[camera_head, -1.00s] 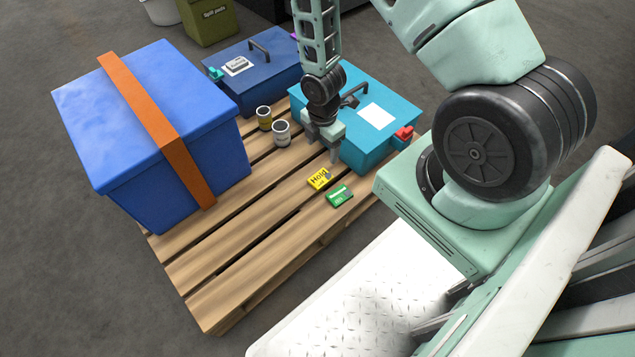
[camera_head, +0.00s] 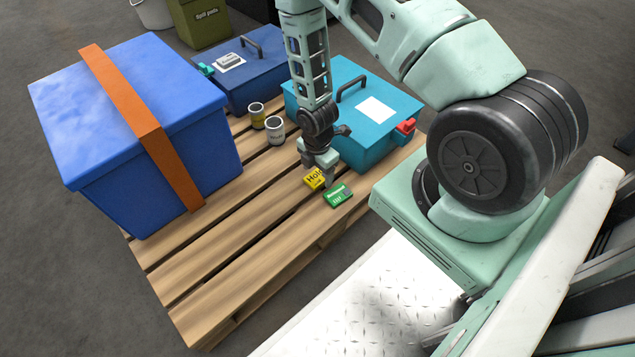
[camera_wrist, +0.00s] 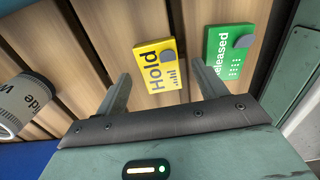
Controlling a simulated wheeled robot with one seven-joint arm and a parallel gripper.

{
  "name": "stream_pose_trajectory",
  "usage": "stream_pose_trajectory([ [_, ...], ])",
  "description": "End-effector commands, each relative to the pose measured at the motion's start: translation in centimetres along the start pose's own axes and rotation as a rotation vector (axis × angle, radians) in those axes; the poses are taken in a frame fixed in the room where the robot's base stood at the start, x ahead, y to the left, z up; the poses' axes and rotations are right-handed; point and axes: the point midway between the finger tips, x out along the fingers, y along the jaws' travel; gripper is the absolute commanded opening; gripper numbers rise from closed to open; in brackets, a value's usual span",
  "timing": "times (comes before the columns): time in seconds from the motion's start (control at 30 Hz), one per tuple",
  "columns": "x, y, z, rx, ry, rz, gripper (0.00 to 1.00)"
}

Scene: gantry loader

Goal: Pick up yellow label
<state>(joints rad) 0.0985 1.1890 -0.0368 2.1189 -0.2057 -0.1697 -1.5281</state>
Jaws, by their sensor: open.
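The yellow label (camera_head: 314,180), marked "Hold", lies flat on the wooden pallet. In the wrist view the yellow label (camera_wrist: 160,66) shows between and just beyond the two fingertips, with a grey round piece on it. My gripper (camera_head: 322,178) is low over the pallet, right at the label and partly covering it in the head view. In the wrist view my gripper (camera_wrist: 158,78) is open with nothing between its fingers. A green label (camera_head: 338,195) lies just right of the yellow one; it reads "Released" in the wrist view (camera_wrist: 230,52), near the right finger.
The pallet (camera_head: 215,262) also holds a big blue box with an orange strap (camera_head: 200,150), a teal case (camera_head: 375,150), a dark blue case (camera_head: 262,88) and two small cans (camera_head: 275,133). The pallet's front left is clear.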

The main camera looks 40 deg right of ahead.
Motion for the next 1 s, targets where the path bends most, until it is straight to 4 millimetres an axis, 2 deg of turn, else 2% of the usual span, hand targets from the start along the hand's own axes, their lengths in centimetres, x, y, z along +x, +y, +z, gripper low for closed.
stream_pose_trajectory([
  [0.03, 1.1, 0.0, 0.0, 0.001, 0.0, -0.001, 0.71],
  [0.07, 1.2, 0.0, 0.0, 0.001, 0.0, -0.001, 0.71],
  [0.3, 1.1, 0.0, 0.0, -0.001, 0.0, 0.0, 0.71],
  [0.47, 1.1, 0.0, 0.0, 0.0, 0.0, 0.0, 0.26],
  [0.5, 1.1, 0.0, 0.0, 0.0, 0.0, 0.0, 0.23],
  [0.77, 1.0, 0.0, 0.0, 0.0, 0.0, 0.0, 0.23],
  [0.87, 0.1, 0.0, 0.0, 0.0, 0.0, 0.001, 0.23],
  [1.0, -2.6, 0.1, 0.0, -0.002, -0.001, 0.002, 0.23],
])
